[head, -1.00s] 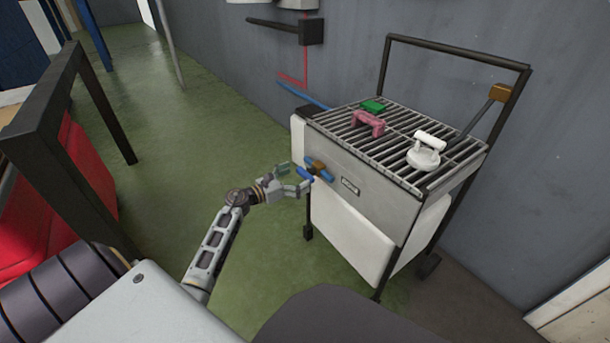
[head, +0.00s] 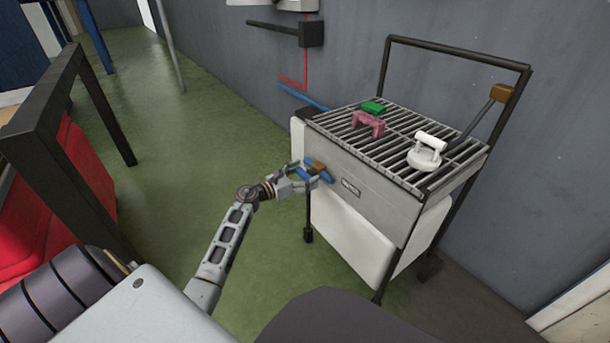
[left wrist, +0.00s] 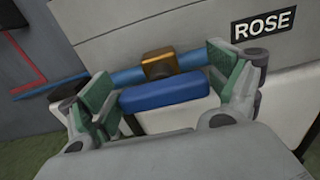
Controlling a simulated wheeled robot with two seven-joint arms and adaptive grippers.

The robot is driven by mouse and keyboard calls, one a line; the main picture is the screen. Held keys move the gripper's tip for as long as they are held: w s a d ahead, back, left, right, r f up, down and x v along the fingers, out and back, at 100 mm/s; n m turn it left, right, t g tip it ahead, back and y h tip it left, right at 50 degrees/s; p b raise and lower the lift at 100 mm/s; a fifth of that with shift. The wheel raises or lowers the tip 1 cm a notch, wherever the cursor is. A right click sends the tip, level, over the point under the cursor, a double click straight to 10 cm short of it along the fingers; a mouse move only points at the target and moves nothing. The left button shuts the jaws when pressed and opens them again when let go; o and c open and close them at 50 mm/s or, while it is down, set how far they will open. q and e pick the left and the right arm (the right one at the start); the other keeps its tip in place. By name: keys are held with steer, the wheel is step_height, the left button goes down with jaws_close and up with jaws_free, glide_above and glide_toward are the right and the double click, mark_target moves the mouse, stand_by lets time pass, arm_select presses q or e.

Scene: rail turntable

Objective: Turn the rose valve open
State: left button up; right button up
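The rose valve is on the front panel of the cart, with a brass body (head: 317,164) on a blue pipe (left wrist: 187,61) and a blue handle (left wrist: 164,95). In the left wrist view the handle lies nearly parallel to the pipe. A "ROSE" label (left wrist: 264,24) is on the panel at the upper right. My left gripper (head: 307,178) is at the valve, its green-padded fingers (left wrist: 165,90) spread at the two ends of the handle. I cannot tell whether the pads touch it. My right gripper is not in view.
The cart's grated top (head: 390,145) carries a pink handle-shaped piece (head: 368,123), a green block (head: 373,107) and a white suction-cup-like piece (head: 426,151). A grey wall stands behind. A dark frame (head: 100,100) and red object are at left. Green floor between is clear.

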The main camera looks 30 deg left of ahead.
arm_select(q)
steer(key=c, duration=0.6)
steer(key=shift+o, duration=0.2)
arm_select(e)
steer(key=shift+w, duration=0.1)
